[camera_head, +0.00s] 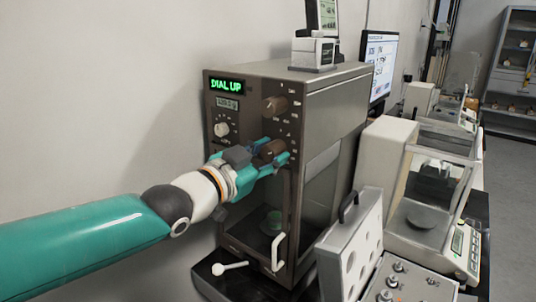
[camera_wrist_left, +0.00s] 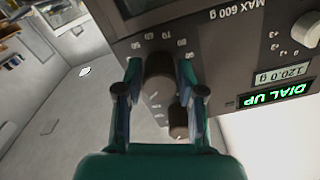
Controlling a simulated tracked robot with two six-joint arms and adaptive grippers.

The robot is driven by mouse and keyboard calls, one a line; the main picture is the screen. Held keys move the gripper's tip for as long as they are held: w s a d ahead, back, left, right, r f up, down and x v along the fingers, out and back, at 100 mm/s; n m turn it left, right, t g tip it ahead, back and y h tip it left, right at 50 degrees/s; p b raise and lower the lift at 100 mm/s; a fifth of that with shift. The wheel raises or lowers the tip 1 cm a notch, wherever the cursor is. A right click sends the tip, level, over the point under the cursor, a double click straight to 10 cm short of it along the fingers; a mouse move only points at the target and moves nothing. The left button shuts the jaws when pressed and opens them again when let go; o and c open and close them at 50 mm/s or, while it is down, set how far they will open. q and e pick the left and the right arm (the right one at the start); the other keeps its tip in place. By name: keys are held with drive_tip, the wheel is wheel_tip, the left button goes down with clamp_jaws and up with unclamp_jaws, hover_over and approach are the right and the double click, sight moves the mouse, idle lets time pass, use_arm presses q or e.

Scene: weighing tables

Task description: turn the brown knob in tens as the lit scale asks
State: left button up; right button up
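The scale (camera_head: 335,108) is a tall dark cabinet whose green sign (camera_head: 227,86) reads DIAL UP. In the left wrist view, upside down, the readout (camera_wrist_left: 282,74) shows 120.0 g. Two brown knobs are on its front: an upper one (camera_head: 275,105) and a lower one (camera_head: 270,149). My left gripper (camera_head: 273,152) is at the lower brown knob, one finger on each side. In the left wrist view that knob (camera_wrist_left: 160,68) sits between the fingers, which appear to touch its sides; numbers ring it. My right gripper is not in view.
A white knob (camera_head: 221,129) is on the front panel, left of the brown ones. Below is a glass door with a white handle (camera_head: 278,252). An open grey case (camera_head: 352,250) and a glass-sided balance (camera_head: 432,190) stand to the right.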

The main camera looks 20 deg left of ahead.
use_arm(q)
drive_tip(key=shift+o, duration=1.4)
drive_tip(key=v, duration=1.2)
idle(0.3)
